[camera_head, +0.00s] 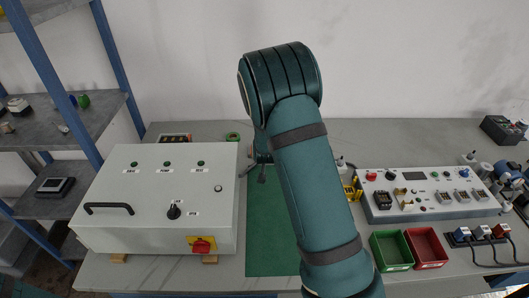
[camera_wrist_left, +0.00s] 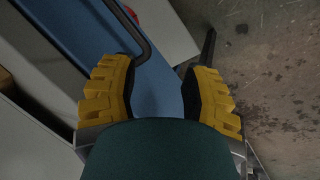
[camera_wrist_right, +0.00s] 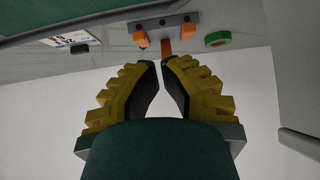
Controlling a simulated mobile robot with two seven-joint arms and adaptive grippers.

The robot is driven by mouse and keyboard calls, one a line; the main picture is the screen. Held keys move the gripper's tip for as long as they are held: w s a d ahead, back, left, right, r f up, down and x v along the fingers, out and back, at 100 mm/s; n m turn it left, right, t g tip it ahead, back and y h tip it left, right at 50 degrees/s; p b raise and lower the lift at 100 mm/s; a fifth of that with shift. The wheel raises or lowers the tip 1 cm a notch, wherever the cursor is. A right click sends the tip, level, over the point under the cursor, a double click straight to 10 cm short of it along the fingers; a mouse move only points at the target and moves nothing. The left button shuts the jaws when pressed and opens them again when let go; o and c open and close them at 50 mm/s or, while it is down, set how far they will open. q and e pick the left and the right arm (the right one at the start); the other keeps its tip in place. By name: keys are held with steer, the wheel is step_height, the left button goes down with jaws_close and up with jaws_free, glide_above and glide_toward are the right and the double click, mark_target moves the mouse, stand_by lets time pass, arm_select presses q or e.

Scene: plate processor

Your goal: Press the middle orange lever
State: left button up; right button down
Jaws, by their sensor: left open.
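A grey bar (camera_wrist_right: 160,24) with orange levers is at the top of the right wrist view. The middle orange lever (camera_wrist_right: 166,46) lies between the left orange lever (camera_wrist_right: 140,40) and the right orange lever (camera_wrist_right: 190,28). My right gripper (camera_wrist_right: 159,62) points at the middle lever; its yellow fingertips are close together with a narrow gap, and nothing shows between them. I cannot tell whether they touch the lever. My left gripper (camera_wrist_left: 156,72) is open and empty, outside the head view.
A green tape roll (camera_head: 232,136) lies beside the lever bar. A white control box (camera_head: 155,215) stands left of the green mat (camera_head: 262,240). An instrument panel (camera_head: 430,197), green bin (camera_head: 391,251) and red bin (camera_head: 426,248) are at right. A blue surface is near my left gripper.

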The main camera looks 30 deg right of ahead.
steer(key=shift+s+a, duration=0.2)
steer(key=shift+s, duration=0.2)
arm_select(q)
steer(key=shift+d+r, duration=0.2)
steer(key=shift+d, duration=0.45)
arm_select(e)
steer(key=w+d+r+t+h, duration=0.1)
steer(key=w+d+r, duration=0.2)
steer(key=w+r, duration=0.2)
steer(key=shift+w+d+r+t, duration=0.3)
steer(key=shift+w+r, duration=0.05)
steer(key=shift+r, duration=0.5)
